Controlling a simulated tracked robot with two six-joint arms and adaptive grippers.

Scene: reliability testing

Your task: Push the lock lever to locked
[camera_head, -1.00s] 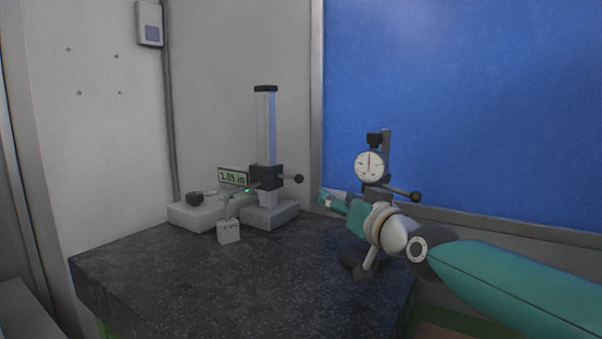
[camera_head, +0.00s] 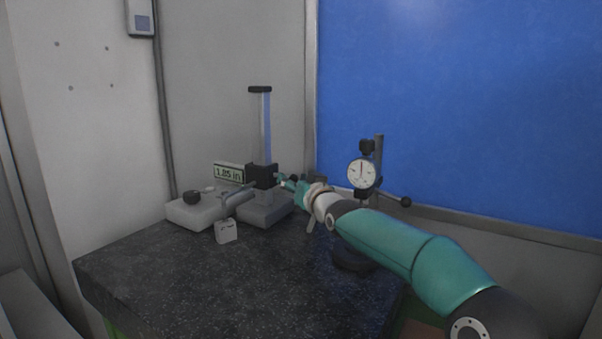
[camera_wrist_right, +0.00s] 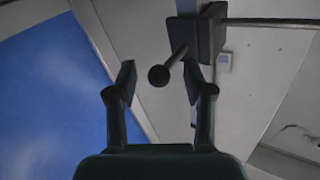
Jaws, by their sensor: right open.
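The lock lever, a dark rod with a round black knob (camera_wrist_right: 159,75), sticks out of the dark slider block (camera_wrist_right: 205,32) in the right wrist view. The slider block (camera_head: 262,176) rides on the gauge column (camera_head: 266,125) in the head view. My right gripper (camera_head: 284,180) is close to the block's right side. In the right wrist view my right gripper (camera_wrist_right: 160,83) is open, its fingers on either side of the knob, apparently without gripping it. In the head view the lever is mostly hidden by the gripper. My left gripper is not in view.
The small display (camera_head: 229,173) reads about 1.85 in. A small pale block (camera_head: 226,232) sits on the dark table (camera_head: 200,285), whose front is clear.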

